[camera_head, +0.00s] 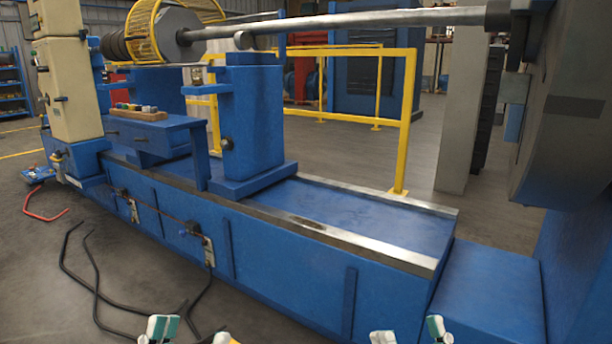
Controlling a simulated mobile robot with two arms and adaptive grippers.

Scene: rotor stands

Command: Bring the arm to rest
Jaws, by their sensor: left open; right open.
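My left gripper (191,334) shows at the bottom edge, left of the middle. Only its white and green fingertips are in view, spread apart with nothing between them. My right gripper (410,334) shows at the bottom edge, right of the middle. Its fingertips are also apart and empty. Both stay low in front of the blue machine bed (345,218), and I see no contact with it. The rest of both grippers and both arms are out of view below the frame.
A blue stand (250,120) supports a long steel shaft (370,19) above the bed. A blue shelf holds a small wooden tray (138,113). Yellow railing (405,125) stands behind. Black cables (90,290) lie on the floor at left. A large grey machine part (570,130) rises at right.

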